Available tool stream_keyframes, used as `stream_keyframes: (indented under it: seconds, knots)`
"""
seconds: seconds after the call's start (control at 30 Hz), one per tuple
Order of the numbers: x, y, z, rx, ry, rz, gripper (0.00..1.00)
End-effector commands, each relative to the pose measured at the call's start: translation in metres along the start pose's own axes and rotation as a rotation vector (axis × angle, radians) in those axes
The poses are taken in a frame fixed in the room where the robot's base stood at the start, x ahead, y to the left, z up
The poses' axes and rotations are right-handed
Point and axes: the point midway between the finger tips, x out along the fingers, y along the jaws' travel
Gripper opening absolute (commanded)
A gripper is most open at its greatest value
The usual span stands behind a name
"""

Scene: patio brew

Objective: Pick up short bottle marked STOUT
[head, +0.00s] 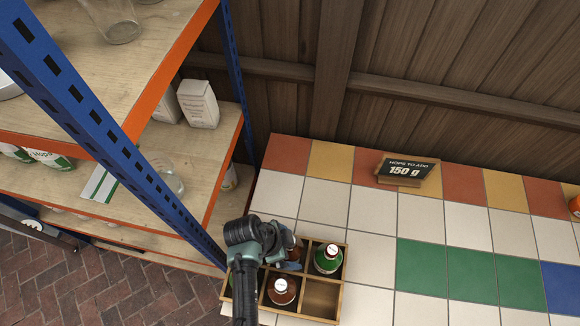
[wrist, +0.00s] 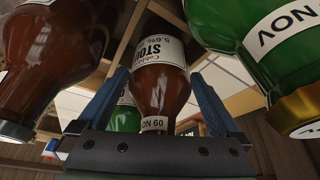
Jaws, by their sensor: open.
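A brown bottle (wrist: 160,92) with a white label reading STOUT stands between the two blue fingers of my gripper (wrist: 159,78) in the wrist view. Its neck band partly reads "ON 60". The fingers are open, one on each side, with no clear grip on it. In the head view, my gripper (head: 292,254) is over the back row of a wooden divided crate (head: 344,270) and hides most of what is beneath it.
A green bottle (head: 328,260) and another brown bottle (head: 283,290) stand in neighbouring compartments; the front right compartment is empty. A blue-posted shelf (head: 190,230) rises close on the left. A "150 g" sign (head: 405,169) stands behind on the tiled counter (head: 370,262).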

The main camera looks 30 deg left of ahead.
Motion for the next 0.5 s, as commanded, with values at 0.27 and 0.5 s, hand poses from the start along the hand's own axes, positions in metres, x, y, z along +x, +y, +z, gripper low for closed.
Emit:
stream_keyframes:
  seconds: [0.27, 0.5]
  knots:
    - [-0.0002, 0.0001, -0.0001, 0.0, 0.0, 0.0, 0.77]
    - [-0.0003, 0.0001, 0.0, 0.0, 0.0, 0.001, 0.33]
